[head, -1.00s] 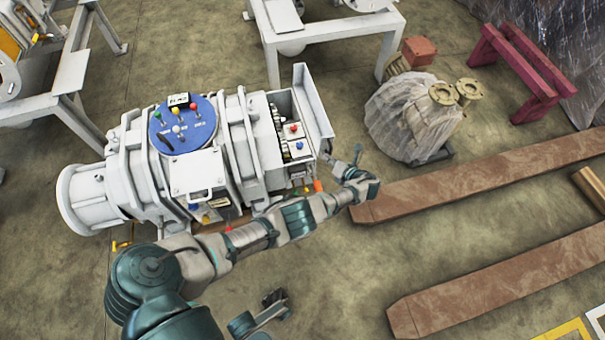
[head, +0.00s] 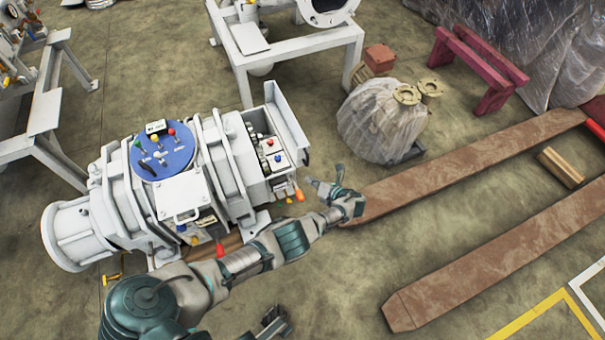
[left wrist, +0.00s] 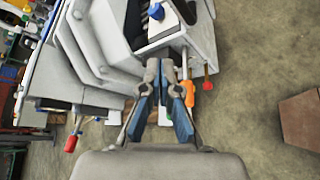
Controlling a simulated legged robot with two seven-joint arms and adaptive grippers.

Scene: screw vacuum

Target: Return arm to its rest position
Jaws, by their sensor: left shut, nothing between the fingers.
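The white vacuum machine (head: 195,185) lies at the left middle of the head view, with a blue round panel (head: 162,153) of coloured levers on top. Its open box with red and blue buttons (head: 272,150) faces right. My left gripper (head: 325,185) is shut and empty, just right of the machine's orange handle (head: 299,195). In the left wrist view my left gripper (left wrist: 166,66) is before the machine's box (left wrist: 170,25), and the orange handle (left wrist: 189,92) is right of its fingers. My right gripper (head: 274,318) shows partly at the bottom edge; its jaw state is unclear.
A plastic-wrapped object (head: 380,120) stands right of the machine. Two long brown beams (head: 480,155) lie on the floor at right, with a wooden block (head: 560,168) between them. A white frame table (head: 285,45) and red trestle (head: 480,65) stand behind.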

